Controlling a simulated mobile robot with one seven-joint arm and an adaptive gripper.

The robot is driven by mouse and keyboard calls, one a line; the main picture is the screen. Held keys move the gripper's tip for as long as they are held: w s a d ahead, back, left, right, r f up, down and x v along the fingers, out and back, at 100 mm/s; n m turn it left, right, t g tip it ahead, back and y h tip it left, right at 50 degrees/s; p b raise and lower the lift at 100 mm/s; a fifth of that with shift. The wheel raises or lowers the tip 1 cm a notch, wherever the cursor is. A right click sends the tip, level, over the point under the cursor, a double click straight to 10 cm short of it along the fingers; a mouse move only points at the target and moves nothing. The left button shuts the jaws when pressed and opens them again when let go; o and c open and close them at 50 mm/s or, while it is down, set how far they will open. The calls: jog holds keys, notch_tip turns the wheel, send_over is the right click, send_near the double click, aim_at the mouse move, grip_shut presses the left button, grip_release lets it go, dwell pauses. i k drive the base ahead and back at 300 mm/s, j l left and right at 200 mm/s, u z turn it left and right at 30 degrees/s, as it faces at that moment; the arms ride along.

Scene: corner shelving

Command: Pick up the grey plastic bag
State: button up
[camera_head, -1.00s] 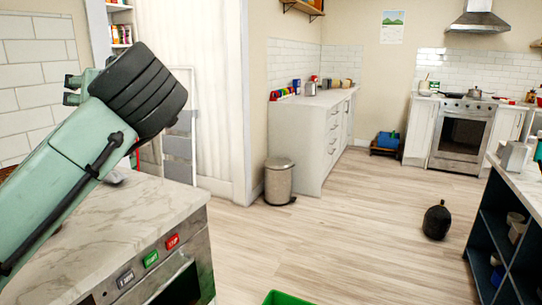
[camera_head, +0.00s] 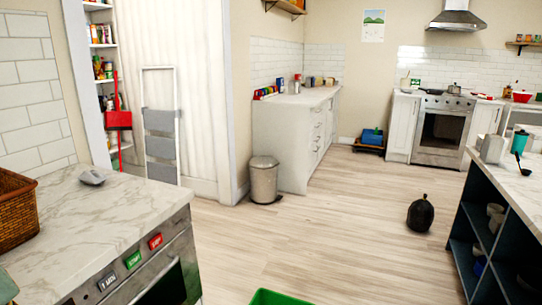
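A dark grey, nearly black plastic bag (camera_head: 420,213) sits on the wooden floor at the right. It is rounded, with a gathered knot on top, and stands upright and alone, left of the dark-blue island. My gripper is out of view. Only a small pale-green piece of my arm shows at the bottom left corner, far from the bag.
A marble counter (camera_head: 95,212) with a wicker basket (camera_head: 15,212) and a small grey object (camera_head: 91,177) fills the near left. A green container (camera_head: 278,297) stands at the bottom edge. A bin (camera_head: 264,181) and the island (camera_head: 470,242) flank open floor.

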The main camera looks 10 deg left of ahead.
aim_at(94, 176)
jog(key=u, duration=1.25)
jog(key=i+z, duration=0.2)
jog(key=z, duration=0.2)
jog(key=i+j+z, duration=0.1)
jog(key=z, duration=0.25)
jog(key=i+j+z, duration=0.15)
jog(key=i+z, duration=0.25)
jog(key=j, duration=0.75)
